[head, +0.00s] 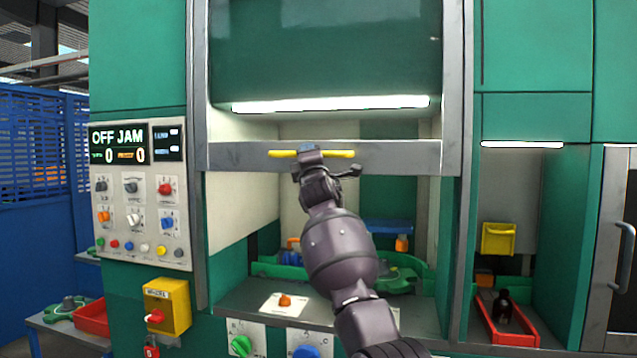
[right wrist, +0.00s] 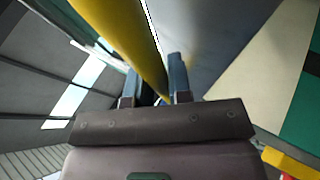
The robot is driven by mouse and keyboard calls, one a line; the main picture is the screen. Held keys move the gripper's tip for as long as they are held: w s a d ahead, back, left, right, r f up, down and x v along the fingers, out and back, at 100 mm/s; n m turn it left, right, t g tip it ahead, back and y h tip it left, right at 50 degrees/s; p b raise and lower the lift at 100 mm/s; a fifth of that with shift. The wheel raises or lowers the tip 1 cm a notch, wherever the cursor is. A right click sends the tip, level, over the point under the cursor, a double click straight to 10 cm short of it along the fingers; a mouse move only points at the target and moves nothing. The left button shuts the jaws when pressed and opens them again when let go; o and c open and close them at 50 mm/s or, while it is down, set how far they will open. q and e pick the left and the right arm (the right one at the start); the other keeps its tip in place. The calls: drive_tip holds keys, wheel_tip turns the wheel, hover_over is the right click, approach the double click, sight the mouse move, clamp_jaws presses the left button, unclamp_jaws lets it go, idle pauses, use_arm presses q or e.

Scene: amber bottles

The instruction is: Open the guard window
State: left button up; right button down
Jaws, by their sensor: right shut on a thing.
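The guard window's grey lower bar (head: 400,155) spans the green machine's front, with its yellow handle (head: 340,153) at the middle. Below the bar the work space shows clearly. My right gripper (head: 309,152) is shut on the yellow handle. In the right wrist view the yellow handle (right wrist: 125,35) runs down from the top to my right gripper's fingers (right wrist: 156,85); its lower end is partly hidden there. My left gripper is not in view.
A control panel (head: 138,196) reading "OFF JAM" is at the left, above a yellow switch box (head: 167,305). Inside the machine are a green fixture (head: 405,278) and a white plate (head: 284,304). A red tray (head: 508,325) with a dark bottle (head: 503,305) stands at the right.

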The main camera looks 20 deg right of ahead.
wheel_tip(320, 180, up, 6)
drive_tip(key=shift+f+p, duration=0.25)
drive_tip(key=shift+p, duration=0.55)
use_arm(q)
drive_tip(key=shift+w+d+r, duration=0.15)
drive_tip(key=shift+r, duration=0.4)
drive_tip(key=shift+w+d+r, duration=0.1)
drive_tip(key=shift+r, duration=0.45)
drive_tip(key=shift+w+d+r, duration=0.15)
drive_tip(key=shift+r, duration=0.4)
use_arm(e)
drive_tip(key=shift+r, duration=0.65)
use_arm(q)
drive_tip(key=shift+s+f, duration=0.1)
use_arm(e)
drive_tip(key=c, duration=1.1)
unclamp_jaws()
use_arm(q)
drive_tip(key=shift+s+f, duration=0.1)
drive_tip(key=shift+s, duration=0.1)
use_arm(e)
drive_tip(key=shift+f, duration=0.1)
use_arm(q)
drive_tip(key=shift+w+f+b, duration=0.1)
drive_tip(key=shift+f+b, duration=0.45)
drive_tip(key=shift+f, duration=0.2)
use_arm(e)
drive_tip(key=v, duration=1)
drive_tip(key=shift+s+f, duration=0.15)
drive_tip(key=shift+s, duration=0.25)
